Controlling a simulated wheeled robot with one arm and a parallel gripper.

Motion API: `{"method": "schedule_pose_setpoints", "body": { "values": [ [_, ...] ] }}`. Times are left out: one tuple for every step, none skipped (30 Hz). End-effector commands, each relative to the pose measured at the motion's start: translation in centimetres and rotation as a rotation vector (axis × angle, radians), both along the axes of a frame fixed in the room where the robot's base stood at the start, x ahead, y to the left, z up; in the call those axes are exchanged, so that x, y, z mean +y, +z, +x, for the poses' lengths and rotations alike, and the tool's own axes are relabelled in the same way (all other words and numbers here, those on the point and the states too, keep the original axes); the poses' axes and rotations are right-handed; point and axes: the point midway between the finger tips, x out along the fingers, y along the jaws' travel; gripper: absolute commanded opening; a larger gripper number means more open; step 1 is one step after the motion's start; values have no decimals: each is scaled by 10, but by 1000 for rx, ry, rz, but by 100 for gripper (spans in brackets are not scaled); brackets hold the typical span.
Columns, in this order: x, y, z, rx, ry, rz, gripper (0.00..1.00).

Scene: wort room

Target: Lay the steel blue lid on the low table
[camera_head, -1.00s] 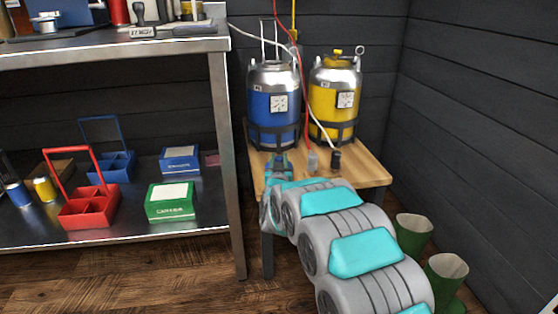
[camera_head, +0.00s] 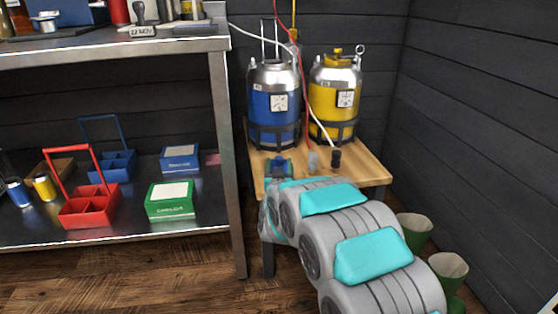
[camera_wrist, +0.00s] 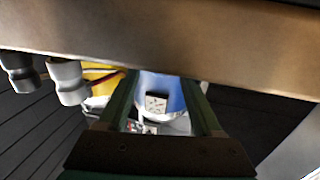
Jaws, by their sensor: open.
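The low table (camera_head: 368,171) has a light wooden top and stands in the corner, with a blue keg (camera_head: 265,103) and a yellow keg (camera_head: 322,98) at its back. My gripper (camera_head: 280,160) is low over the table's front left part, in front of the blue keg. In the wrist view, which looks upside down, the two dark green fingers (camera_wrist: 162,100) are apart, with the blue keg (camera_wrist: 172,88) and its label beyond them. I see nothing held between them. I cannot make out a separate steel blue lid in either view.
A grey fitting (camera_head: 313,162) and a black fitting (camera_head: 336,159) stand on the table, right of my gripper. Hoses hang past the kegs. A steel shelf unit (camera_head: 226,160) is close on the left. Green cups (camera_head: 447,268) are on the right.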

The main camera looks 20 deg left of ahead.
Motion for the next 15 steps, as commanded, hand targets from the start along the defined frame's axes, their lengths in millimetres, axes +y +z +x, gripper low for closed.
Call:
{"method": "schedule_pose_setpoints", "body": {
  "values": [
    [-2, 0, -10, 3, 2, -1, 66],
    [-4, -1, -15, 6, 3, -2, 66],
    [-6, -1, -21, 5, 3, -3, 66],
    [-8, -1, -25, 3, 2, -2, 66],
    [-10, 0, -30, 2, 2, -2, 66],
    [-12, 0, -36, 2, 2, -2, 66],
    [-14, -1, -41, 4, 2, -3, 66],
    [-15, -1, -46, 4, 3, -3, 66],
    [-17, 0, -51, 3, 4, -1, 66],
    [-19, 1, -55, 2, 4, -1, 66],
    [-20, 1, -59, 2, 3, -1, 66],
    [-22, 0, -64, 2, 2, -2, 66],
    [-24, -1, -67, 2, 2, -2, 66],
    [-25, -1, -69, 2, 2, -2, 66],
    [-26, -1, -72, 2, 2, -2, 66]
  ]
}}
